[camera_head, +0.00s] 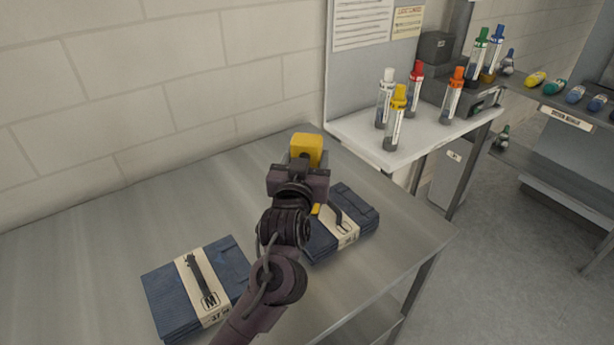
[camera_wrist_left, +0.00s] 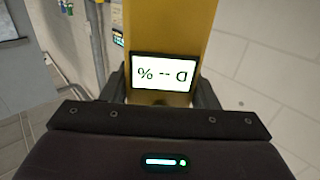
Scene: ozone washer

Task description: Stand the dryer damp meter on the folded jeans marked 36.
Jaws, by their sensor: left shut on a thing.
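The yellow dryer damp meter (camera_head: 306,146) is held by my left gripper (camera_head: 302,166), which is shut on it. In the left wrist view the meter's yellow body (camera_wrist_left: 165,28) rises between the fingers, and its lit screen reads "D -- %" upside down. Two folded blue jeans with paper bands lie on the metal table. The right jeans (camera_head: 362,208) are partly hidden by my arm and gripper, and their band number is unclear. The left jeans (camera_head: 165,295) have a band that seems to read 37. The meter is at the right jeans' back left; contact is hidden. My right gripper is not in view.
The metal table (camera_head: 110,225) is bare at the back and left. A white side table (camera_head: 430,130) at the right bears several capped tubes and dark boxes. A wall runs behind, and a shelf (camera_head: 570,110) with bottles stands far right.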

